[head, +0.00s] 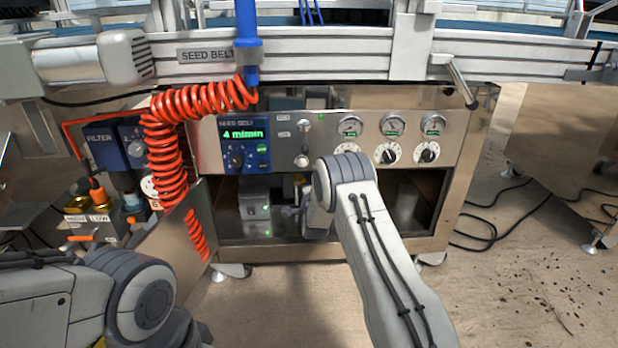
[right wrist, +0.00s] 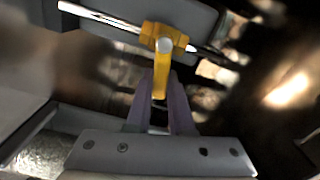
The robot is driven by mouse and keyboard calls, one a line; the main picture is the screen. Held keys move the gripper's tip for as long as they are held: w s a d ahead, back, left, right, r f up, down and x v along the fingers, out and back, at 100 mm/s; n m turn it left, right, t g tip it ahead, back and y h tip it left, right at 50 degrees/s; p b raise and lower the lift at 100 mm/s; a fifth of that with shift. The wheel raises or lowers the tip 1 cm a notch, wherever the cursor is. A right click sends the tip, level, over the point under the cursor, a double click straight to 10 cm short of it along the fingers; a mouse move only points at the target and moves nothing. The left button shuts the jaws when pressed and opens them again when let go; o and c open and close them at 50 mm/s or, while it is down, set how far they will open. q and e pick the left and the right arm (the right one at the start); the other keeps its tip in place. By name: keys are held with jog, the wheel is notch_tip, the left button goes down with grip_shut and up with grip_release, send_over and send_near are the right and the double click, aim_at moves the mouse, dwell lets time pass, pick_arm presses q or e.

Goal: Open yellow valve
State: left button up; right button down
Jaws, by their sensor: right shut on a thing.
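The yellow valve (right wrist: 163,36) sits on a thin metal pipe in the right wrist view. Its yellow lever (right wrist: 160,80) points toward my gripper, across the line of the pipe. My right gripper (right wrist: 158,108) is shut on the lever, with one purple-grey finger on each side of it. In the head view my right gripper (head: 293,211) is small, inside the open lower bay of the steel cabinet, partly hidden by my own arm.
The control panel (head: 460,128) with gauges and knobs is above the bay. An orange coiled hose (head: 165,150) hangs at its left. A grey box (head: 255,204) stands in the bay. Black cables (head: 500,238) lie on the floor at right.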

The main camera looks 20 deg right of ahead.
aim_at(304, 178)
jog(key=r+n+p, duration=0.1)
jog(key=n, duration=0.1)
jog(key=n+p, duration=0.1)
jog(key=shift+w+a+r+n+p, duration=0.1)
jog(key=shift+a+r+n+p, duration=0.25)
jog(key=shift+a+n, duration=0.05)
jog(key=n+p, duration=0.1)
jog(key=a+r+n+p, duration=0.1)
jog(key=n, duration=0.1)
jog(key=shift+w+n, duration=0.1)
jog(key=shift+n, duration=0.2)
jog(key=n, duration=0.1)
jog(key=n+p, duration=0.1)
jog(key=a+n+p, duration=0.1)
jog(key=shift+w+r+n, duration=0.2)
jog(key=shift+r+n, duration=0.1)
jog(key=shift+w+a+n+p, duration=0.1)
jog(key=shift+a+n+p, duration=0.35)
jog(key=shift+n, duration=0.6)
jog(key=shift+w+a+n+p, duration=0.1)
jog(key=shift+a+n+p, duration=0.3)
jog(key=shift+n, duration=0.65)
jog(key=c, duration=0.8)
grip_release()
